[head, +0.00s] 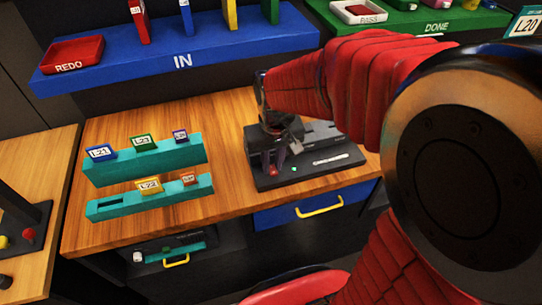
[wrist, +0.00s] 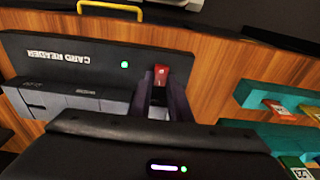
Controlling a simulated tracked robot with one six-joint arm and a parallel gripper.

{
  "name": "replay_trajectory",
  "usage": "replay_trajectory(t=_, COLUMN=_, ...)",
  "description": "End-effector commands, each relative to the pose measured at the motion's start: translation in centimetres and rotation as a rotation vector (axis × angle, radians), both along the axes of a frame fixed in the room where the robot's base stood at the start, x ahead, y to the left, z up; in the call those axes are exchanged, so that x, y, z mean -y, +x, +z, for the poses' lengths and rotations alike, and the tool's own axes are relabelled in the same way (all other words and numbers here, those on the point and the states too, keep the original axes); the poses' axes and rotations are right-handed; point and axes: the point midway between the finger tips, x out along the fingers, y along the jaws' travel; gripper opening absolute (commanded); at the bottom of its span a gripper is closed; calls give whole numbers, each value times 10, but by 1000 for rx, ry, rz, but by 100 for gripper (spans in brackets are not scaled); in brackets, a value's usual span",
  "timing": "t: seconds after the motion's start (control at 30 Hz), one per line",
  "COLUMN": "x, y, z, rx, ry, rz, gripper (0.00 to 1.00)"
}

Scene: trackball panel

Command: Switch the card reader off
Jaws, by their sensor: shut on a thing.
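The card reader (head: 318,163) is a dark box on the wooden bench. Its "CARD READER" label shows upside down in the wrist view (wrist: 62,58). A small teal light (wrist: 124,64) on its face is lit, and it also shows in the head view (head: 294,197). A small red switch (wrist: 160,73) stands at the end of the face, near the light. My gripper (wrist: 160,85) is shut on the red switch, with one finger on each side. In the head view my gripper (head: 273,163) comes down over the reader's left end, and my arm hides part of the reader.
Teal racks (head: 110,172) with several labelled cards stand left of the reader. A blue shelf (head: 215,42) with a red REDO tray (head: 72,54) is behind. A blue drawer (head: 280,214) with a yellow handle (head: 320,206) is below. Bare wood lies between racks and reader.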

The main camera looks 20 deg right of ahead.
Motion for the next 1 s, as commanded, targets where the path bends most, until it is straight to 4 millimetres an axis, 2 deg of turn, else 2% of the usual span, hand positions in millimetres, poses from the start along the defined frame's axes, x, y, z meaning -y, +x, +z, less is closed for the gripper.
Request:
replay_trajectory(t=0.07, x=0, y=0, z=0, rx=0, ry=0, rz=0, gripper=0)
replay_trajectory(t=0.1, x=0, y=0, z=0, rx=0, ry=0, rz=0, gripper=19)
replay_trajectory(t=0.37, x=0, y=0, z=0, rx=0, ry=0, rz=0, gripper=36)
replay_trajectory(t=0.73, x=0, y=0, z=6, rx=1, ry=0, rz=0, gripper=36)
replay_trajectory(t=0.87, x=0, y=-1, z=18, rx=2, ry=0, rz=0, gripper=36)
replay_trajectory(t=1.0, x=0, y=-4, z=40, rx=3, ry=0, rz=0, gripper=36)
